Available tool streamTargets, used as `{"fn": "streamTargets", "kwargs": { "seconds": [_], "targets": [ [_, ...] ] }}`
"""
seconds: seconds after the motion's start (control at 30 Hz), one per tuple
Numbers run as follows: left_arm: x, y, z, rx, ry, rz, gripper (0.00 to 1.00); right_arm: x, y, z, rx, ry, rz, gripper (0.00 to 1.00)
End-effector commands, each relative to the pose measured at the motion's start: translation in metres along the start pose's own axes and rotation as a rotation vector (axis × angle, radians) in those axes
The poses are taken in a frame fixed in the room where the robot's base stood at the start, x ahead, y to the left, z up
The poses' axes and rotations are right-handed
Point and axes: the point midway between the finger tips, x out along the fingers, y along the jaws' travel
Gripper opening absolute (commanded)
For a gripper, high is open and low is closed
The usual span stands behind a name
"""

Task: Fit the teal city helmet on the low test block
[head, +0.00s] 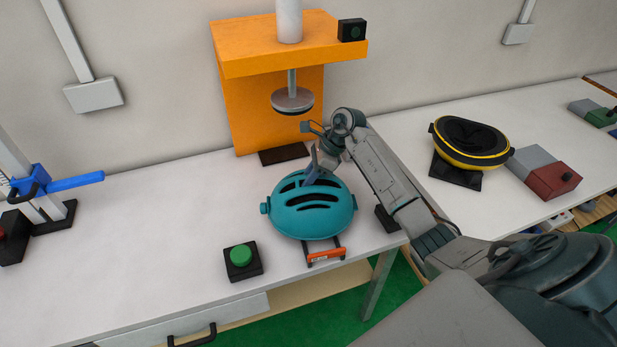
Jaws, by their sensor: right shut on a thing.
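The teal helmet (312,214) with dark vent slots is at the front middle of the white bench, in front of the orange press. My right gripper (316,172) comes in from above and behind and is shut on the helmet's upper rear part; its fingertips are partly hidden. I cannot tell whether the helmet rests on something or hangs just above the bench. An orange-handled piece (326,255) shows under its front edge. I cannot make out the low test block; it may be hidden under the helmet. My left gripper is out of view.
The orange press (240,110) has a round grey plate (292,99) hanging over a dark base plate (284,155). A green button box (242,261) stands front left. A black-and-yellow helmet (470,142) sits on the right bench. A blue clamp stand (75,183) is at left.

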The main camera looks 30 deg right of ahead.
Motion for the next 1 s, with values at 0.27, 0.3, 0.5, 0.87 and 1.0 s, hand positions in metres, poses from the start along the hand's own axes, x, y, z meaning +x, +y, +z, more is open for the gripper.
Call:
{"fn": "streamTargets", "kwargs": {
  "seconds": [0.27,0.3,0.5,0.87,1.0],
  "targets": [
    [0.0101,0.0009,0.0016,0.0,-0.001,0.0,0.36,0.0089,0.0028,-0.0086,0.009,0.009,0.014,0.0],
    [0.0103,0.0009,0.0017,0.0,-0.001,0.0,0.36,0.0088,0.003,-0.0086,0.009,0.009,0.014,0.0],
    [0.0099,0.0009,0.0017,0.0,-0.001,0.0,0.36,0.0085,0.0031,-0.0084,0.01,0.01,0.015,0.0],
    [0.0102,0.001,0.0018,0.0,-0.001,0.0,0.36,0.009,0.0031,-0.0088,0.01,0.01,0.015,0.35],
    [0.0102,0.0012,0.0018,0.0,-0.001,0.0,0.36,0.009,0.003,-0.0088,0.01,0.01,0.015,0.47]
  ]
}}
